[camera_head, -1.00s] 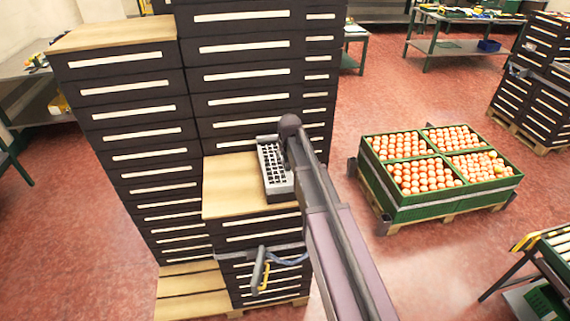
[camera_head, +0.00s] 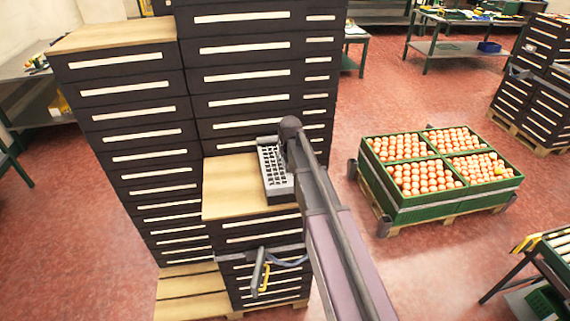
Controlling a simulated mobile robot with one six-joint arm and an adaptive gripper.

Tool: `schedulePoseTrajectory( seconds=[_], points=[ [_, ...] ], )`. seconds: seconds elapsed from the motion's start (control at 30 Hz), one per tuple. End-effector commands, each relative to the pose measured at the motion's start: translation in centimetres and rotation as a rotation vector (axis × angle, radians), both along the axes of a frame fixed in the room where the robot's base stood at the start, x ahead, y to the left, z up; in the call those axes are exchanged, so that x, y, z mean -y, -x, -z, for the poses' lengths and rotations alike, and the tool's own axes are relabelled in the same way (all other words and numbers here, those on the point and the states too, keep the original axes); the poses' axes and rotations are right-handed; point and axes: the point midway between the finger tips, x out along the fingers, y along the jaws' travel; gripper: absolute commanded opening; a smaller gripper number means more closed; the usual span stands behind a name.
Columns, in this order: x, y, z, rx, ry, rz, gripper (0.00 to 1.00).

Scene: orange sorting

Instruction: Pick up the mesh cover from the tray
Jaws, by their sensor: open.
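A light grey tray (camera_head: 284,192) lies on the wooden top of the low dark drawer cabinet. A dark slotted grid, which looks like the mesh cover (camera_head: 271,168), sits on it. A grey bar-like part (camera_head: 268,141) shows at the tray's far end. My arm rises from the bottom right, and its rounded dark joint is beside the tray's far right corner. The arm covers the area just right of the tray. My gripper cannot be made out; it seems hidden behind my arm. Whether anything touches the mesh cover cannot be seen.
Tall dark drawer cabinets (camera_head: 130,130) stand left and behind. The wooden top (camera_head: 230,185) is bare left of the tray. A grey bar with a yellow part (camera_head: 258,272) hangs at the cabinet front. A green crate (camera_head: 440,208) of oranges sits on a pallet at right, with open red floor around.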

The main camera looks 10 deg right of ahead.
Motion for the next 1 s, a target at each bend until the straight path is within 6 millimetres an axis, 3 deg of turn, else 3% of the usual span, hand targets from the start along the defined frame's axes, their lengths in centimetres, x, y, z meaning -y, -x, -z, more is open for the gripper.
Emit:
schedulePoseTrajectory(
  seconds=[0.47,0.6,0.7,1.0],
  points=[
    [0.03,-0.01,0.15,0.000,0.000,0.000,0.66],
    [0.04,-0.01,0.15,0.000,0.000,0.000,0.24],
    [0.04,-0.01,0.15,0.000,0.000,0.000,0.00],
    [0.05,0.00,0.14,0.000,0.000,0.001,0.00]
  ],
)
